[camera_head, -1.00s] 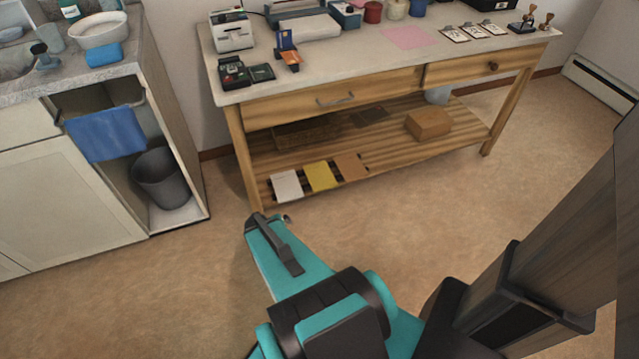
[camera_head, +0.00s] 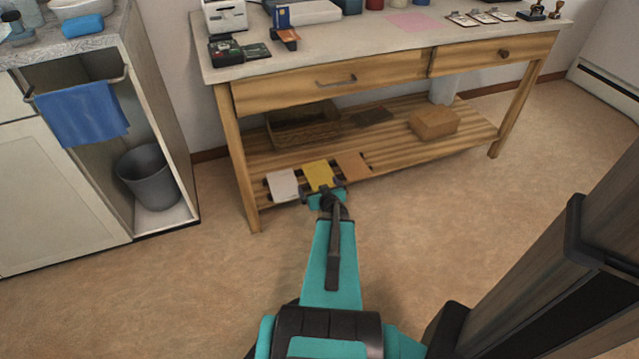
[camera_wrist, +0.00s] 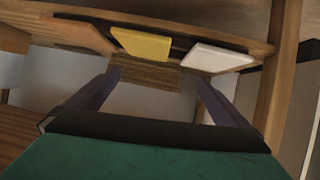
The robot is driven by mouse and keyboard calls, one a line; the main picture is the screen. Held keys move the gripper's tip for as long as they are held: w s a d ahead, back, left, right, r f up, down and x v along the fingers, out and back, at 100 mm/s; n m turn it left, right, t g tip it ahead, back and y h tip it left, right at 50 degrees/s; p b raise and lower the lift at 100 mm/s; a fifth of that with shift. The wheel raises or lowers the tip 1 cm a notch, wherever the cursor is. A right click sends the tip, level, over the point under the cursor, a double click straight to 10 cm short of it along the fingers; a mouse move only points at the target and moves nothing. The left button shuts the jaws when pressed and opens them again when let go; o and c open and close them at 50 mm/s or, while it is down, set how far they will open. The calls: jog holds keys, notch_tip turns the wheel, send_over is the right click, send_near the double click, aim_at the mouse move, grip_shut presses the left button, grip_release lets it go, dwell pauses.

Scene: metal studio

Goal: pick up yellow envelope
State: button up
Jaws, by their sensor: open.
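The yellow envelope (camera_head: 318,174) lies on the slatted lower shelf of the workbench, between a white envelope (camera_head: 283,186) and a tan envelope (camera_head: 355,164). My gripper (camera_head: 324,192) is at the shelf's front edge, by the near end of the yellow envelope. In the wrist view the yellow envelope (camera_wrist: 142,44) shows beyond my open, empty gripper (camera_wrist: 158,82). There the white envelope (camera_wrist: 216,57) is to its right and the tan envelope (camera_wrist: 72,33) to its left. In the head view my gripper hides part of the shelf edge; contact cannot be told.
The lower shelf also holds a woven basket (camera_head: 305,124) and a cardboard box (camera_head: 434,123). The bench top and drawers (camera_head: 325,84) overhang the shelf. A bench leg (camera_head: 240,165) stands left of the envelopes. Open floor (camera_head: 480,200) lies to the right.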

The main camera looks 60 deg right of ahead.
aim_at(327, 181)
jog(key=s+d+f+t+b, duration=0.1)
jog(key=s+d+f+b, duration=0.1)
jog(key=s, duration=0.3)
jog(key=shift+d+y+b, duration=0.3)
jog(key=shift+d+b, duration=0.4)
jog(key=shift+d, duration=0.05)
jog(key=b+x, duration=0.2)
jog(key=x, duration=0.5)
jog(key=shift+b, duration=0.35)
jog(key=shift+x, duration=0.8)
jog(key=shift+w+r+b, duration=0.1)
jog(key=shift+b, duration=0.2)
